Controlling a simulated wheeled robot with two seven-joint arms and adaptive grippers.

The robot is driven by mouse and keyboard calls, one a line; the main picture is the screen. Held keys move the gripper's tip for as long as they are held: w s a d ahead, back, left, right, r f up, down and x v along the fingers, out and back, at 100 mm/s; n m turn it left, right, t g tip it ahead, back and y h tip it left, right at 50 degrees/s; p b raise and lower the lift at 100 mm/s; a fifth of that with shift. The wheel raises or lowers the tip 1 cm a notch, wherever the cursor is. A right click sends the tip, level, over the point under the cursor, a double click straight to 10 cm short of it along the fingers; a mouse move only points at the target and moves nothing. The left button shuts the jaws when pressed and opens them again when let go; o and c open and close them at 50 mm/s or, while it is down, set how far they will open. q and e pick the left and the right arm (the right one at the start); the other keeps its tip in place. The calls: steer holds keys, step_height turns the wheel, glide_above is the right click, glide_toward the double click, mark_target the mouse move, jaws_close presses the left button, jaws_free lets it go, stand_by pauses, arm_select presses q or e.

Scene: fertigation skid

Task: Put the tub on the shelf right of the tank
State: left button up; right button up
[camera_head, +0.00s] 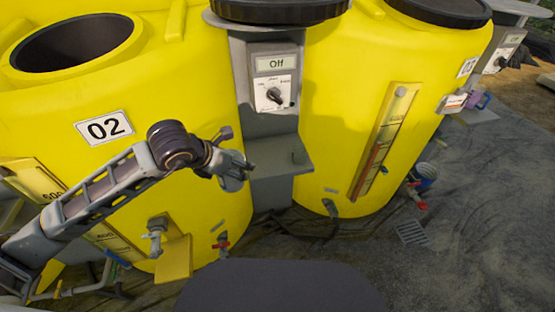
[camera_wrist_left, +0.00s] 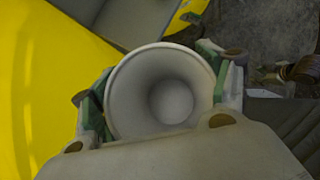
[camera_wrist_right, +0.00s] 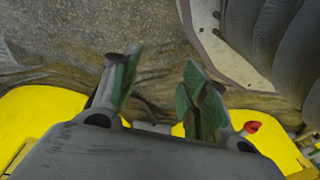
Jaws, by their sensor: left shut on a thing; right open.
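A pale grey round tub (camera_wrist_left: 165,90) shows in the left wrist view, its open mouth facing the camera and its inside empty. My left gripper (camera_wrist_left: 156,98) is shut around it, one green-padded finger on each side. In the head view, my left gripper (camera_head: 238,168) is in front of tank 02 (camera_head: 190,70), just left of the grey shelf (camera_head: 280,158) below the control box. The tub is mostly hidden by the gripper there. My right gripper (camera_wrist_right: 162,62) is open and empty in the right wrist view, above the ground; it is not in the head view.
The control box (camera_head: 275,85), marked Off, stands above the shelf between tank 02 and another yellow tank (camera_head: 345,60). A second ledge (camera_head: 478,114) with a purple mug (camera_head: 478,101) is at the far right. A valve (camera_head: 157,235) juts from tank 02.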

mark_target(237, 190)
arm_select(q)
steer(key=shift+m+h, duration=0.4)
steer(key=shift+m, duration=0.3)
steer(key=s+f+b, duration=0.1)
steer(key=f, duration=0.1)
steer(key=s+d+f+b, duration=0.1)
steer(key=f+b, duration=0.1)
steer(key=f, duration=0.1)
steer(key=s+f+b, duration=0.1)
steer(key=f+b, duration=0.1)
steer(key=shift+s+d+f, duration=0.2)
steer(key=shift+s+d, duration=0.05)
steer(key=shift+s+d+f+m+g+h+b, duration=0.2)
steer(key=shift+s+f+b, duration=0.15)
steer(key=shift+f+b, duration=0.25)
steer(key=shift+s+d+f+m+g+h+b, duration=0.15)
steer(key=shift+s+f+b, duration=0.2)
steer(key=shift+f+b, duration=0.25)
arm_select(e)
steer(key=shift+w+a+r, duration=0.3)
steer(key=shift+w+r, duration=0.35)
steer(key=shift+w, duration=0.1)
steer(key=shift+w+a+r, duration=0.25)
steer(key=shift+w+r, duration=0.4)
steer(key=shift+w, duration=0.1)
steer(key=shift+r, duration=0.1)
